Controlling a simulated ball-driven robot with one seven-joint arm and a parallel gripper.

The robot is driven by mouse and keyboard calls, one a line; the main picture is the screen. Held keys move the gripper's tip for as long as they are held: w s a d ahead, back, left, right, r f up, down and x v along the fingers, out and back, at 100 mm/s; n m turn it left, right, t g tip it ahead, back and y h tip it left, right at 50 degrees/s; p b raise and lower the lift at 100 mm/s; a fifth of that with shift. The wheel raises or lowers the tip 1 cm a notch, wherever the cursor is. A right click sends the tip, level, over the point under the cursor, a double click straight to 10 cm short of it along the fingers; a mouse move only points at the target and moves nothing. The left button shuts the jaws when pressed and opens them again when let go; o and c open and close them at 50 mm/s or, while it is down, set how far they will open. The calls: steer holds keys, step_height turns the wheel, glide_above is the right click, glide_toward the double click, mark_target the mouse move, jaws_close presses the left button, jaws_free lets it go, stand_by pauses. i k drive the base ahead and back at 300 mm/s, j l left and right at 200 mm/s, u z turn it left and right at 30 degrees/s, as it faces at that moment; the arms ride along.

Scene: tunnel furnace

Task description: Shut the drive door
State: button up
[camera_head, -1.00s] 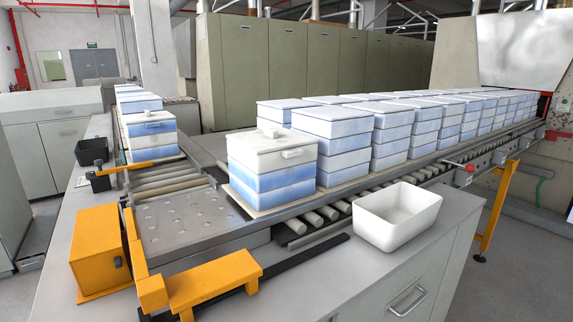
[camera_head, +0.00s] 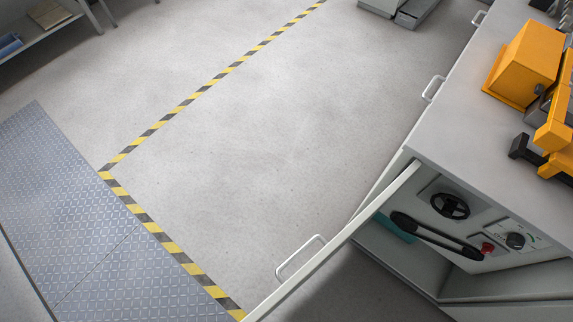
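The drive door (camera_head: 335,243) is a pale panel seen almost edge-on at the bottom of the head view. It stands open, swung out from the front corner of the grey counter cabinet. Its white bar handle (camera_head: 300,258) is on the left face of the panel. Inside the open compartment are a black handwheel (camera_head: 450,206), a dark belt (camera_head: 436,236), a red button (camera_head: 487,248) and a black dial (camera_head: 515,240). The lower part of the door runs out of the picture. My gripper is not in view.
The counter top (camera_head: 465,120) carries an orange box (camera_head: 526,62) and an orange bracket. Other cabinet handles (camera_head: 433,88) stick out along its side. The grey floor (camera_head: 270,140) left of the door is clear, with yellow-black tape (camera_head: 180,108) and a metal tread plate (camera_head: 85,215).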

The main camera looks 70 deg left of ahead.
mark_target(288, 288)
steer(key=k+j+u, duration=0.2)
steer(key=k+j, duration=0.15)
steer(key=k, duration=0.25)
steer(key=k+j+u, duration=0.25)
steer(key=k+j, duration=0.15)
steer(key=k, duration=0.15)
steer(key=i+j+u, duration=0.1)
steer(key=u, duration=0.35)
steer(key=i+u, duration=0.15)
steer(key=u, duration=0.35)
